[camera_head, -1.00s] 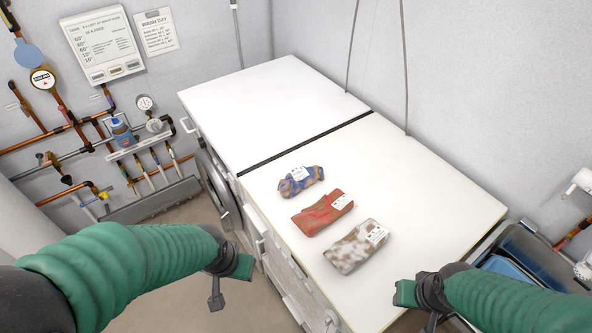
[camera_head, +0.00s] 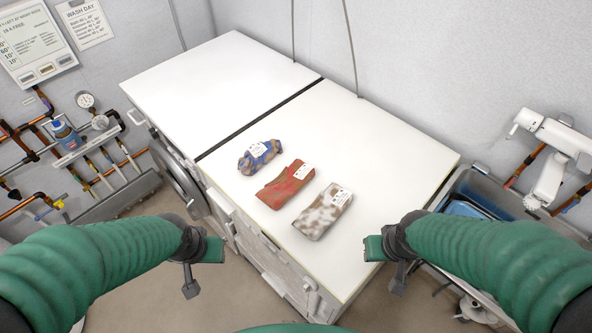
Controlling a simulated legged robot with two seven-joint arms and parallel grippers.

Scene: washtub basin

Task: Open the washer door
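The washer (camera_head: 195,95) is the white-topped machine at the back left, and its round grey door (camera_head: 180,185) faces left and is seen at a steep angle. The door looks closed. A pale handle (camera_head: 137,117) sticks out near the far top corner of its front. My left gripper (camera_head: 200,264) is in front of the machines, below and apart from the round door, and holds nothing that I can see. My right gripper (camera_head: 385,262) is beside the near right edge of the white top, also with nothing visible in it. The finger gaps are not clear on either gripper.
A second white-topped unit (camera_head: 400,160) adjoins the washer, with handles along its front. Blue, red and grey-white folded cloths lie on it. Pipes and gauges (camera_head: 85,100) line the left wall. A sink basin (camera_head: 470,185) with a white tap is at right. Floor is free at front left.

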